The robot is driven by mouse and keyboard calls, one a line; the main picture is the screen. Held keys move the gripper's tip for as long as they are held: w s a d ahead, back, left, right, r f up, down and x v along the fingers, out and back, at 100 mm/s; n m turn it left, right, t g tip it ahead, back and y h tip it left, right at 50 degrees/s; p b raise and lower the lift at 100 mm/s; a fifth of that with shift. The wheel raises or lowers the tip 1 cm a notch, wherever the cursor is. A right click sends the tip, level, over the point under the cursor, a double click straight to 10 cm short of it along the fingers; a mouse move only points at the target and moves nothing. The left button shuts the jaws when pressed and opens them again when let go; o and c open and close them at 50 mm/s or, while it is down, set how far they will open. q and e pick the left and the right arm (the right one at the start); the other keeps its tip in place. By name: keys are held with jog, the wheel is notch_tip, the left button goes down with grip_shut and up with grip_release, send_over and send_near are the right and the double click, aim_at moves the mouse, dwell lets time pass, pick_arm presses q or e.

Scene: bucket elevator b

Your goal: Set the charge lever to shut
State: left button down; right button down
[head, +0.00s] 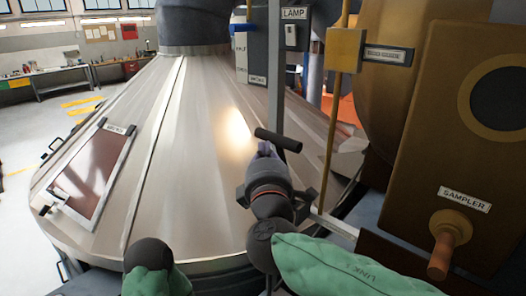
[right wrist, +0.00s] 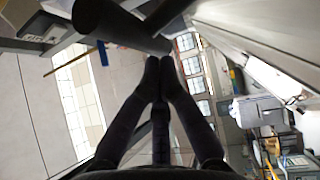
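A black cylindrical grip (head: 278,140) sits crosswise at the lower end of a long grey bar (head: 277,85), in the middle of the head view. It looks like the charge lever's handle, but I see no readable charge label on it. My right gripper (head: 264,149) is just below and in front of this grip. In the right wrist view the two fingers (right wrist: 160,64) meet at their tips with nothing between them. The black grip (right wrist: 118,25) lies just beyond the tips; whether they touch it I cannot tell. My left gripper is out of view.
A large metal cone hood (head: 190,140) with a framed window (head: 97,170) fills the left and middle. A brown sampler box (head: 465,150) with a wooden-coloured knob (head: 447,245) stands close at right.

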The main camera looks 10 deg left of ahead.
aim_at(279, 137)
jog(key=shift+m+g+h, duration=0.3)
jog(key=shift+m+g, duration=0.2)
jog(key=shift+m, duration=0.1)
jog(key=w+d+r, duration=0.2)
jog(key=w, duration=0.1)
jog(key=shift+w+d+p, duration=0.15)
jog(key=shift+d+p, duration=0.1)
jog(key=shift+p, duration=0.1)
jog(key=w+d+b, duration=0.1)
jog(key=w, duration=0.1)
jog(key=w+d+r+b, duration=0.1)
jog(key=w+d, duration=0.1)
jog(key=shift+w+r, duration=0.15)
jog(key=shift+w, duration=0.2)
